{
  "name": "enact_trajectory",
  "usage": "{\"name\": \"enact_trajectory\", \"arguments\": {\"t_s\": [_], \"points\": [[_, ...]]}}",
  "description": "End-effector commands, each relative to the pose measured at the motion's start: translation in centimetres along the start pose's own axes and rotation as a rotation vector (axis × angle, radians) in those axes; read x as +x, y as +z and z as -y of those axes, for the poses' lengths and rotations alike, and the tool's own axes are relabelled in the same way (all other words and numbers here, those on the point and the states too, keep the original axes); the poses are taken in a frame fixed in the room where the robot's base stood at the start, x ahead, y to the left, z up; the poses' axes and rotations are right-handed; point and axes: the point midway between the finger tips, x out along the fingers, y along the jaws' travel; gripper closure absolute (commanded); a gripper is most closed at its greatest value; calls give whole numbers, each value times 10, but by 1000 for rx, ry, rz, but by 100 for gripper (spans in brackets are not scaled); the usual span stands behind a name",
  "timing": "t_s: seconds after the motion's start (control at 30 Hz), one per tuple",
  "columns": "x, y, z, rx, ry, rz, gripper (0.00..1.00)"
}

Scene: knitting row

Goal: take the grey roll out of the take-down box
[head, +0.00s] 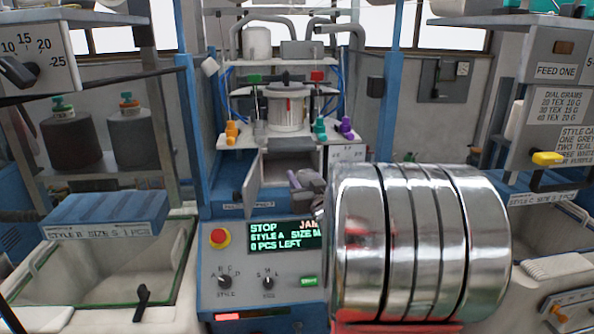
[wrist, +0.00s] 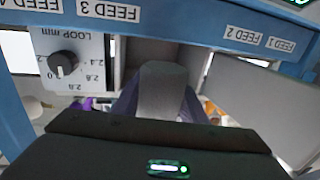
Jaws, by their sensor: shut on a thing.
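The take-down box (head: 292,163) is the open grey compartment at the middle of the machine in the head view. Its door (head: 252,186) hangs open to the left, and the door panel (wrist: 250,95) fills the right of the wrist view. My gripper (head: 306,181) is in front of the box mouth, partly hidden by my arm. In the wrist view its purple fingers (wrist: 160,100) are shut on both sides of the grey roll (wrist: 164,88). The roll points toward the box opening; how much of it is still inside I cannot tell.
The control panel (head: 285,236) below reads STOP, STYLE A, 0 PCS LEFT. A dial plate (wrist: 70,62) is beside the opening in the wrist view. Blue posts flank the machine.

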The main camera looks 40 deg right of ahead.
Motion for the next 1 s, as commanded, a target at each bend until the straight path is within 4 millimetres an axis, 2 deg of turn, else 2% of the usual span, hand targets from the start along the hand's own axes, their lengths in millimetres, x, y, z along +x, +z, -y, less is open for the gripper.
{"name": "enact_trajectory", "arguments": {"t_s": [0.1,0.3,1.0], "points": [[-16,0,0,0,1,0,83],[-26,0,0,0,-1,0,83],[-27,0,0,0,-1,0,83]]}}
